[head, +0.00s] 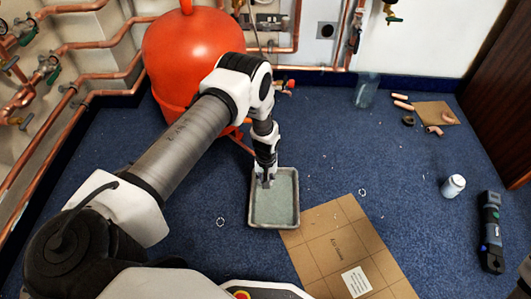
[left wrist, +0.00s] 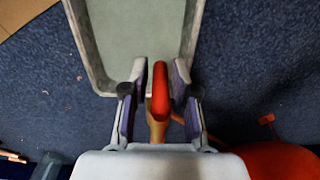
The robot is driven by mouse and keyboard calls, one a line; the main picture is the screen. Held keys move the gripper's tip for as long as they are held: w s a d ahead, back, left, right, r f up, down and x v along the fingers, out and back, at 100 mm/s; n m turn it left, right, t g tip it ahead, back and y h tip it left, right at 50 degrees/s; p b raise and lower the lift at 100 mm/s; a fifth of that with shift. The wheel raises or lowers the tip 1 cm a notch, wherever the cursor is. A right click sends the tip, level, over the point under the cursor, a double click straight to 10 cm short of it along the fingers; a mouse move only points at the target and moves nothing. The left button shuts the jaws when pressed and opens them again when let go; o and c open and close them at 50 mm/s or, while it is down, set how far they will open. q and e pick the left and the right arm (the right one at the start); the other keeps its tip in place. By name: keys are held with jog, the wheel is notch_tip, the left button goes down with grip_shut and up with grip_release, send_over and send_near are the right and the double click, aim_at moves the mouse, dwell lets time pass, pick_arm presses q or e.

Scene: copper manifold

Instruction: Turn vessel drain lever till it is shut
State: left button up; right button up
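The large orange-red vessel (head: 185,55) stands at the back left in the head view; its edge also shows at the lower right of the left wrist view (left wrist: 280,162). The red drain lever (left wrist: 160,88) shows in the left wrist view above a brass-coloured valve part (left wrist: 158,120). My left gripper (left wrist: 160,82) is around the lever, one finger on each side, with narrow gaps seen beside it. In the head view the left gripper (head: 265,182) is over the grey tray (head: 274,224) and hides the lever. My right gripper is not in view.
Cardboard (head: 325,240) lies right of the tray. A white bottle (head: 453,186), a blue-black tool (head: 491,232) and a clear jar (head: 366,90) stand or lie further right. Copper pipes (head: 85,95) line the left wall. Blue carpet between is mostly free.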

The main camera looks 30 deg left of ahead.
pick_arm(q)
grip_shut()
